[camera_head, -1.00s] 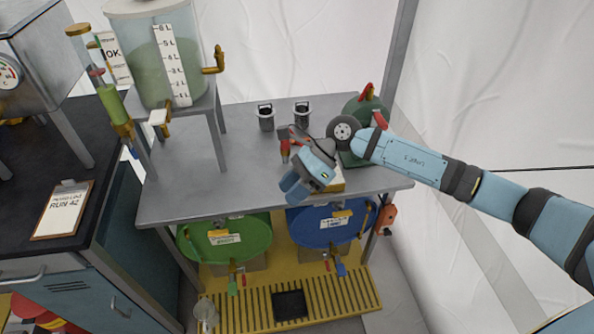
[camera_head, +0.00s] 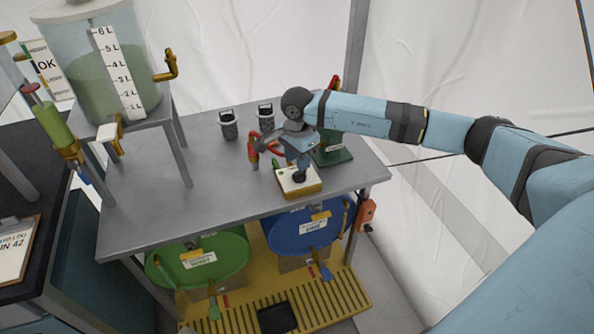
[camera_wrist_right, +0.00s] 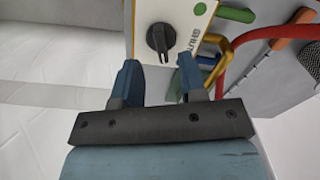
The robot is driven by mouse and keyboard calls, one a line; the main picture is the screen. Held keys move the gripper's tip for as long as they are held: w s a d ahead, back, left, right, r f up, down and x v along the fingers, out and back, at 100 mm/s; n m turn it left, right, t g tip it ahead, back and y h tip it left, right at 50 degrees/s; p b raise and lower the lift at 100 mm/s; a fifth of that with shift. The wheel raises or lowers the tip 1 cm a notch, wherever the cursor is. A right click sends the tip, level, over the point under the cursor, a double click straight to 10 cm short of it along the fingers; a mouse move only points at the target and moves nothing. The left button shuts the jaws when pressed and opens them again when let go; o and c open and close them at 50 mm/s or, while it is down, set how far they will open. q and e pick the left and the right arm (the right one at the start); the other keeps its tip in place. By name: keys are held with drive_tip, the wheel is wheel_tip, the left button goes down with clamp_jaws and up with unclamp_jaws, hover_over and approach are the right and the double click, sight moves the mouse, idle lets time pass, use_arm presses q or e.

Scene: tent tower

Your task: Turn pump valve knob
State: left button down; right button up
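The pump valve knob (camera_wrist_right: 161,40) is a black rotary knob on the white top face of a small box with yellow sides. In the head view this box (camera_head: 288,188) stands on the grey table, with the dark knob (camera_head: 299,175) on top. My right gripper (camera_head: 297,157) is above the box, pointing down toward it. In the right wrist view my right gripper (camera_wrist_right: 158,78) is open. The knob shows beyond the gap between its blue fingers, and nothing is held. My left gripper is not in view.
A red hose and brass pipe (camera_wrist_right: 250,40) run close beside the box. A green pump base (camera_head: 335,157) and two dark mesh cups (camera_head: 228,126) stand behind on the table (camera_head: 150,215). A liquid tank (camera_head: 105,65) stands at left. Green and blue drums sit below.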

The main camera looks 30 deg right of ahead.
sight(299, 175)
drive_tip(key=shift+f, duration=2.35)
clamp_jaws()
